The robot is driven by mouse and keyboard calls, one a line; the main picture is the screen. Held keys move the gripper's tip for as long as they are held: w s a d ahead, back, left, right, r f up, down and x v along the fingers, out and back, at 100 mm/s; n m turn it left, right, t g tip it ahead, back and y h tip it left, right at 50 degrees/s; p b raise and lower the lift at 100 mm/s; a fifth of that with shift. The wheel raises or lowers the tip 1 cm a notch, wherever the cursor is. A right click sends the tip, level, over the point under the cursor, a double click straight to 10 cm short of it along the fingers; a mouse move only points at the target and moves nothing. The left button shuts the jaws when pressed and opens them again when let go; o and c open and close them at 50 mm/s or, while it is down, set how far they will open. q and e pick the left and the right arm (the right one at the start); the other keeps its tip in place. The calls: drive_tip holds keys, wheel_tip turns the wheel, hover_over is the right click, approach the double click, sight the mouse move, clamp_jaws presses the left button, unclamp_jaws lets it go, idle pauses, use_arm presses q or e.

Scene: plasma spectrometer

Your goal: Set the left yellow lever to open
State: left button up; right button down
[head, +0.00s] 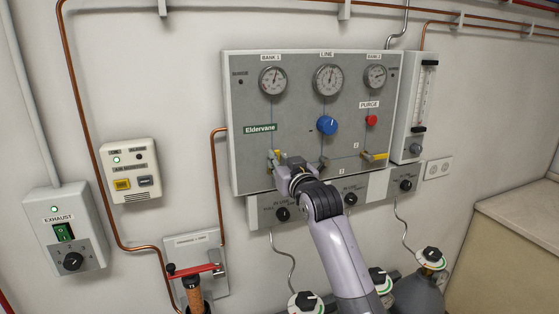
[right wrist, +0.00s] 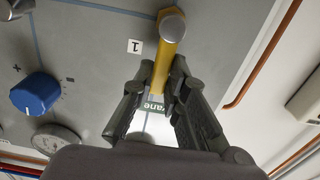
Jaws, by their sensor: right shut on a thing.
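The left yellow lever (head: 277,154) is on the lower left of the grey gas panel (head: 300,110), mostly hidden behind my right gripper. In the right wrist view the lever (right wrist: 171,38) runs from a round metal pivot down between the fingers, near a label "1". My right gripper (right wrist: 163,75) is shut on the lever's free end; it also shows at the panel in the head view (head: 281,163). A second yellow lever (head: 376,156) sits at the panel's lower right, lying roughly level. My left gripper is not in view.
A blue knob (head: 327,125), a red purge button (head: 371,120) and several gauges are on the panel. Black knobs (head: 282,213) sit below it. A red-handled valve (head: 195,270) and copper pipes are at left. Gas cylinders (head: 432,262) stand below.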

drive_tip(key=shift+d+r, duration=0.1)
drive_tip(key=shift+r, duration=0.45)
drive_tip(key=c, duration=2)
unclamp_jaws()
drive_tip(key=o, duration=0.4)
drive_tip(key=shift+d+f, duration=0.1)
drive_tip(key=shift+f, duration=0.25)
drive_tip(key=v, duration=1.2)
